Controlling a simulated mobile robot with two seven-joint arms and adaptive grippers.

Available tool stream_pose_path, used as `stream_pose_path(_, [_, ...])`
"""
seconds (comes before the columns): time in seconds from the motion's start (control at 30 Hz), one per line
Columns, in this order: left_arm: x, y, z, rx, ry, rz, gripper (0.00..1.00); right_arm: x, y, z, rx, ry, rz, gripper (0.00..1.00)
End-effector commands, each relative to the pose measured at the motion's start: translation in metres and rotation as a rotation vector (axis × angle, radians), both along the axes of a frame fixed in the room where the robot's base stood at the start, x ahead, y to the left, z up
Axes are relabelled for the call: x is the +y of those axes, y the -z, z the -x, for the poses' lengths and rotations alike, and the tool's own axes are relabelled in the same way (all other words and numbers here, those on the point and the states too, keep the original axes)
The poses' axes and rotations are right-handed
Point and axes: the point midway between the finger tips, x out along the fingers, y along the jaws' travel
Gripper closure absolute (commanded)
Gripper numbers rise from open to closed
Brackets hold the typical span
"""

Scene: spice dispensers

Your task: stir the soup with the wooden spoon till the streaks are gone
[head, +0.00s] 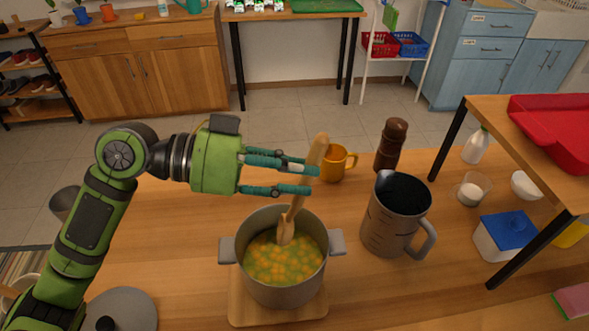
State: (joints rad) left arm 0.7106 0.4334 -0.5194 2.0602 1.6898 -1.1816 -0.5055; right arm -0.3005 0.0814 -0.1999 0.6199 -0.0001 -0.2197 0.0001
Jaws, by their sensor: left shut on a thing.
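A grey two-handled pot (235,264) stands on a wooden board (245,312) on the table. The soup (270,268) in it is greenish with many yellow-orange pieces or patches. The wooden spoon (298,200) leans up and to the right, its bowl end at the soup near the pot's back. My left gripper (312,181) is shut on the spoon's handle, above and behind the pot. Whether the spoon's tip touches the pot bottom cannot be seen. My right gripper is not in view.
A dark grey pitcher (388,222) stands close right of the pot. An orange mug (334,166) and a brown pepper mill (391,146) stand behind. A pot lid (128,305) lies front left. A raised shelf with a red tray (558,133) stands at right.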

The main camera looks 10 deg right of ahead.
Motion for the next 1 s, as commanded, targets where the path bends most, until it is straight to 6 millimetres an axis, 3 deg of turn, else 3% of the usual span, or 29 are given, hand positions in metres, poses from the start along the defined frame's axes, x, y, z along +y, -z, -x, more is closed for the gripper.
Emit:
stream_pose_path(0.53, [0.0, -0.049, 0.0, -0.002, 0.0, 0.0, 1.0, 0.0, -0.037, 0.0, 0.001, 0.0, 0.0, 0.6])
stream_pose_path(1.0, [0.0, -0.05, 0.0, 0.0, 0.0, 0.0, 1.0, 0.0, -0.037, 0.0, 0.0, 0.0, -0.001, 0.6])
